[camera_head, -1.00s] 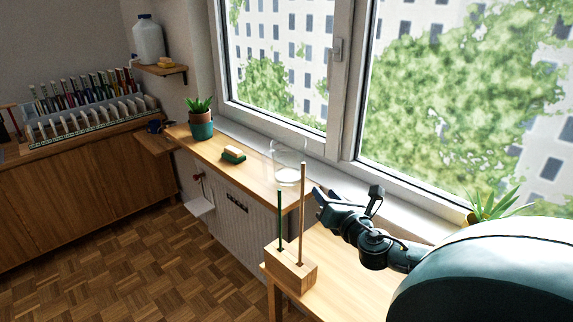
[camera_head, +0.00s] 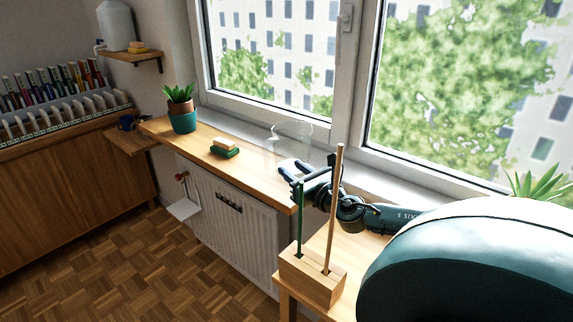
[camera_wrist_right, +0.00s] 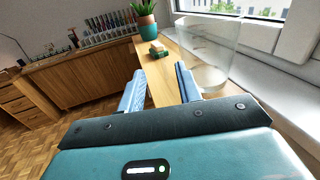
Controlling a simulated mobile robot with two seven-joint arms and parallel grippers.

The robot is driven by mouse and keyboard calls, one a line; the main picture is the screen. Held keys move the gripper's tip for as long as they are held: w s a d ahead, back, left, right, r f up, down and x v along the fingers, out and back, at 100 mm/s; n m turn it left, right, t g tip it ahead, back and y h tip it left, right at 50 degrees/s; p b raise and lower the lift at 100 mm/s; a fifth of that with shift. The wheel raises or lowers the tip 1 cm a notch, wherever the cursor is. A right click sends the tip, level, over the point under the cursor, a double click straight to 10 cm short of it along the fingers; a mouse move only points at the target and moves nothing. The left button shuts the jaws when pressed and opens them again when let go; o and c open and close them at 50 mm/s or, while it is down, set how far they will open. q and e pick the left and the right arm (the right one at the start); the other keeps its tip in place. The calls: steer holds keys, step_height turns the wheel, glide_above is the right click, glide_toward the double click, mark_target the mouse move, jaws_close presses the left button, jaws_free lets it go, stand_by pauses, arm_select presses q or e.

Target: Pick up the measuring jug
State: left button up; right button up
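The measuring jug (camera_head: 288,142) is clear and see-through and stands upright on the wooden windowsill board by the window. In the right wrist view the jug (camera_wrist_right: 207,60) is at the upper right, just beyond and beside the right-hand finger, not between the fingers. My right gripper (camera_head: 291,173) is close to the jug's lower part in the head view. Its two blue fingers are apart, with only board and floor showing between them in the wrist view (camera_wrist_right: 160,88). Whether a finger touches the jug, I cannot tell. My left gripper is not in view.
A wooden block (camera_head: 312,276) with two upright sticks stands in front of my right gripper in the head view. A green-and-tan sponge or brush (camera_head: 225,148) and a potted plant (camera_head: 182,122) are further left on the board. The window (camera_head: 340,80) is behind.

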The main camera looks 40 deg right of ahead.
mark_target(268, 156)
steer(key=shift+w+d+f+b, duration=0.15)
steer(key=shift+w+f+b, duration=0.4)
steer(key=shift+f, duration=0.25)
steer(key=w, duration=0.3)
steer(key=w+d, duration=0.1)
steer(key=w, duration=0.1)
steer(key=shift+w, duration=0.25)
steer(key=shift+w+d+p, duration=0.15)
steer(key=shift+w, duration=0.95)
steer(key=shift+w+d+p, duration=0.2)
steer(key=shift+w, duration=0.9)
steer(key=shift+w+d+p, duration=0.15)
steer(key=shift+w, duration=0.95)
steer(key=shift+c, duration=0.4)
jaws_close()
steer(key=shift+r, duration=0.1)
